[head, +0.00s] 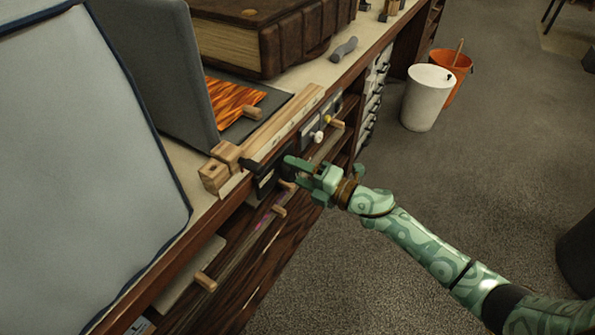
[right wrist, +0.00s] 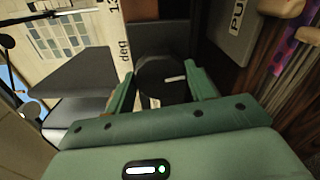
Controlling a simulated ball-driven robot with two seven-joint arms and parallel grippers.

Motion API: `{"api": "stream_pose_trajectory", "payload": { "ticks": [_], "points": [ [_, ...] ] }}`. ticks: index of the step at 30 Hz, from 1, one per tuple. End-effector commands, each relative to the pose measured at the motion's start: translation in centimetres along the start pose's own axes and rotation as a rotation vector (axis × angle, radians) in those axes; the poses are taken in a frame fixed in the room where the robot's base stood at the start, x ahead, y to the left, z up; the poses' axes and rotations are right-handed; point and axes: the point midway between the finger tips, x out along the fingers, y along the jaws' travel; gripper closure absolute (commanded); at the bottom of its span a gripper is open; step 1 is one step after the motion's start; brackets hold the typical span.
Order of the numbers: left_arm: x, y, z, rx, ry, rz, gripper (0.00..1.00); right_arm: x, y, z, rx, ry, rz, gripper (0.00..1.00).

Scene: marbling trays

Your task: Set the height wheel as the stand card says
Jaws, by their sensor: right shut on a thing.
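My right gripper (head: 294,172) is at the front edge of the bench, shut on a black round wheel (right wrist: 155,72). The wheel has a white mark and sits between the two green fingers in the right wrist view (right wrist: 165,88). Beside it is a pale label with "deg" and part of a number (right wrist: 123,45). In the head view the wheel is mostly hidden by the gripper, on a dark panel (head: 266,182). I cannot read any stand card. My left gripper is not in view.
A wooden rail (head: 285,125) runs along the bench edge. A grey plate lettered "PU" (right wrist: 237,25) is close to the gripper. Shelves with wooden pegs (head: 206,282) lie below. A large book (head: 285,40) lies on the bench. Bins (head: 427,100) stand on the open floor.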

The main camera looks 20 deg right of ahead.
Motion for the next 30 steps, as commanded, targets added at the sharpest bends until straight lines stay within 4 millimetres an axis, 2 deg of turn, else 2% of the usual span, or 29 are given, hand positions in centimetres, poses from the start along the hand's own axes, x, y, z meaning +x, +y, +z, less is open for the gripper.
{"api": "stream_pose_trajectory", "payload": {
  "ticks": [6, 7, 9, 23, 26, 30],
  "points": [
    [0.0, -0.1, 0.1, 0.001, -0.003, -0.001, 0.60, -0.1, -0.3, -0.2, 0.002, 0.003, -0.005, 0.69],
    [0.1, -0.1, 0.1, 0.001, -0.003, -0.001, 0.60, -0.1, -0.3, -0.2, 0.003, 0.003, -0.005, 0.43],
    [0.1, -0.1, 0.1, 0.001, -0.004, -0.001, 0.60, -0.1, -0.3, -0.2, 0.003, 0.002, -0.005, 0.24],
    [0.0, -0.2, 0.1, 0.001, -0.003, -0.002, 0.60, -0.3, -0.1, -0.1, 0.002, 0.001, -0.002, 0.24],
    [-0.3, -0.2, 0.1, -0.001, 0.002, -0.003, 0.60, -1.5, 0.0, 0.0, 0.002, -0.001, -0.003, 0.24],
    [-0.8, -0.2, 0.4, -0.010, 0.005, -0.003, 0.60, -4.7, 0.1, -0.1, 0.003, 0.001, -0.004, 0.24]
  ]
}}
